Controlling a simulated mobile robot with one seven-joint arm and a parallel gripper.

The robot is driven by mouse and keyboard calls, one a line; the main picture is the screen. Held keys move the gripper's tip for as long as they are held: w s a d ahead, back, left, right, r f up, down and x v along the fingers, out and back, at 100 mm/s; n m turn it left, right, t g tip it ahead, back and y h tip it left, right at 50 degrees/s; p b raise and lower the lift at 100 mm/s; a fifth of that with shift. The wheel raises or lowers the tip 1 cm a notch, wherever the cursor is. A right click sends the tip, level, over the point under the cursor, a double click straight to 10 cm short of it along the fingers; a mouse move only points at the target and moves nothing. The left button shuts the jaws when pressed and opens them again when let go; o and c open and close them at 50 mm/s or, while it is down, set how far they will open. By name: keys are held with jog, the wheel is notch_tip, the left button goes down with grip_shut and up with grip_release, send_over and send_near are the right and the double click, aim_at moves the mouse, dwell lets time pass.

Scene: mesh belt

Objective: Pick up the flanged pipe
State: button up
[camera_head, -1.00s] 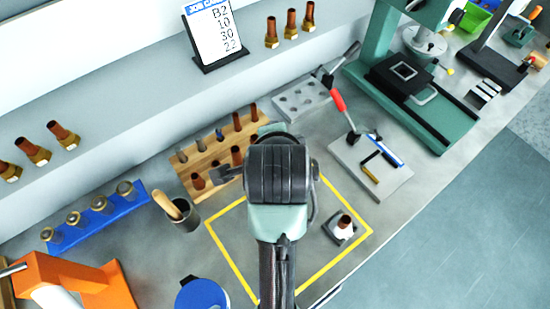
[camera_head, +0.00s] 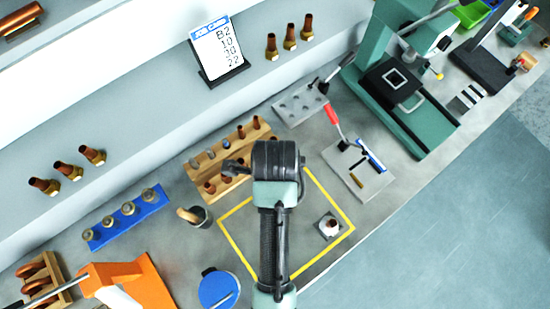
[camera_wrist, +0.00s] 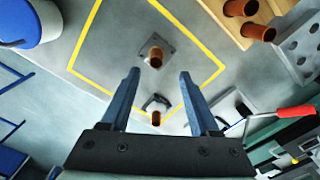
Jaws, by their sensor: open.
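A copper pipe (camera_wrist: 156,57) stands on a square grey flange plate inside the yellow outline in the wrist view. My arm hides it in the head view. A second copper pipe (camera_wrist: 156,118), with a white part and a dark plate at its base, stands nearer the outline's corner; it also shows in the head view (camera_head: 331,225). My gripper (camera_wrist: 159,76) is open and empty, its two blue fingers apart above the bench. In the wrist view the flanged pipe appears just beyond the fingertips and the second pipe shows between the fingers. The fingers are hidden in the head view.
A wooden rack of pipes (camera_head: 205,178), a dark cup (camera_head: 200,218) and a blue-lidded tub (camera_head: 218,290) stand around the yellow outline (camera_head: 240,255). A red-handled fixture (camera_head: 358,180) and a green press (camera_head: 440,130) are to the right. The bench inside the outline is mostly clear.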

notch_tip(320, 180, down, 3)
jog(key=shift+r, duration=0.1)
jog(key=f+p, duration=0.1)
jog(key=f, duration=0.2)
jog(key=shift+s+f+p, duration=0.35)
jog(key=shift+s+f, duration=0.05)
jog(key=shift+f, duration=0.7)
jog(key=shift+c, duration=0.4)
grip_shut()
